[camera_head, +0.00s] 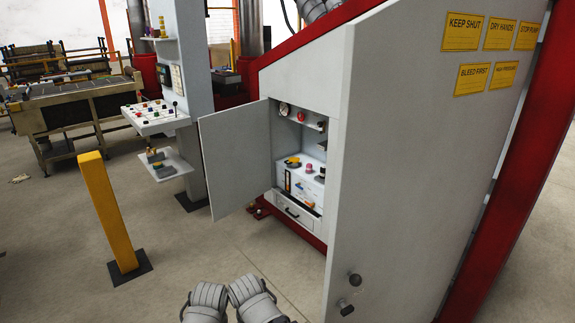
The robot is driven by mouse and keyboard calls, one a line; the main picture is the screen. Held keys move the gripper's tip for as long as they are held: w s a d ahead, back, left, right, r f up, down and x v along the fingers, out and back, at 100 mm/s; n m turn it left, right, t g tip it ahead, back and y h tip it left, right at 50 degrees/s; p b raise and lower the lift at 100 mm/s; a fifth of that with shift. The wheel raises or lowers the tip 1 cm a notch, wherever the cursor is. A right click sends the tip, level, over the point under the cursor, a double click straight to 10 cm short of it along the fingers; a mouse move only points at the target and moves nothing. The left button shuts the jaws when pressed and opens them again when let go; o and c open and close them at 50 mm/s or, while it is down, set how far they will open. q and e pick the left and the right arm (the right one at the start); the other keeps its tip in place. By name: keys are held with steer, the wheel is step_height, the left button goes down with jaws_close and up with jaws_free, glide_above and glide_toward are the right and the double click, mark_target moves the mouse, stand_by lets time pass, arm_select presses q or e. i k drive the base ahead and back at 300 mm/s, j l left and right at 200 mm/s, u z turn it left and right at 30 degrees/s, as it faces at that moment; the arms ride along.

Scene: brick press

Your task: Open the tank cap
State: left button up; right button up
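An open cabinet in the grey machine holds a white box-like tank (303,178) with a dark level strip on its front. On its top are a yellow-and-black round part (292,162), a dark pink knob-like cap (309,168) and a dark part (321,171) at the right. I cannot tell which of these is the tank cap; all look seated on the box. Two grey rounded parts of my arms show at the bottom edge, well in front of and below the cabinet. No gripper fingers are visible.
The cabinet door (232,157) stands open to the left. A drawer (298,212) is under the tank, and gauges (284,109) hang above it. A yellow post (108,212) and a control panel (155,117) stand left. The floor in front is clear.

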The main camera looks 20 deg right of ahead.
mark_target(292, 160)
steer(key=i+j+u, duration=0.35)
steer(key=i+j, duration=0.4)
steer(key=i, duration=0.25)
steer(key=i+j+z, duration=0.1)
steer(key=i, duration=0.3)
steer(key=i+j, duration=0.3)
steer(key=i, duration=0.15)
steer(key=i+l+z, duration=0.2)
steer(key=i+z, duration=0.95)
steer(key=i+j+z, duration=0.15)
steer(key=i+z, duration=0.45)
steer(key=i, duration=1.2)
